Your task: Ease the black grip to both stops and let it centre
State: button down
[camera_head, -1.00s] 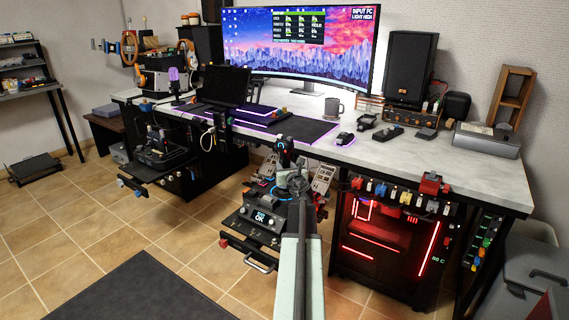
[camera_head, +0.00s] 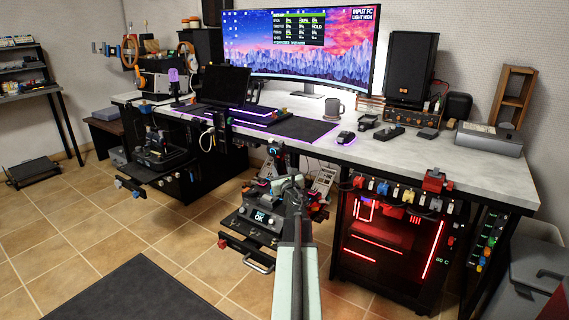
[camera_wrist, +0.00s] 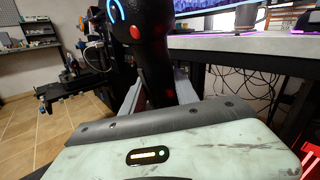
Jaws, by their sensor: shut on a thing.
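The black grip (camera_head: 275,158) stands on a dark base with a lit "OK" display (camera_head: 261,217), in front of the desk. In the wrist view the grip (camera_wrist: 145,40) rises just beyond my gripper's dark edge, with a blue lit ring and a red button. It leans to the left in the head view. My gripper (camera_head: 290,182) is at the grip's lower part and shut on it. My gripper (camera_wrist: 150,120) hides the grip's lower end in the wrist view, and the exact contact is hidden.
The monitor (camera_head: 345,58) shows a panel with green bars and the word HOLD. The desk (camera_head: 430,160) lies behind and right of the grip. A red-lit PC case (camera_head: 385,245) stands to the right. Open tiled floor and a dark mat (camera_head: 135,290) lie to the left.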

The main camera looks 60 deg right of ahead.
jog(key=shift+a, duration=0.1)
jog(key=shift+f, duration=0.15)
jog(key=shift+a, duration=0.1)
jog(key=shift+d+r+p, duration=0.35)
jog(key=shift+r+p, duration=0.05)
jog(key=shift+p, duration=0.15)
jog(key=shift+d+r+m+g+y+p, duration=0.1)
jog(key=shift+d+m+g+y+p, duration=0.25)
jog(key=shift+d+p, duration=0.35)
jog(key=shift+f+m, duration=0.2)
jog(key=shift+m, duration=0.05)
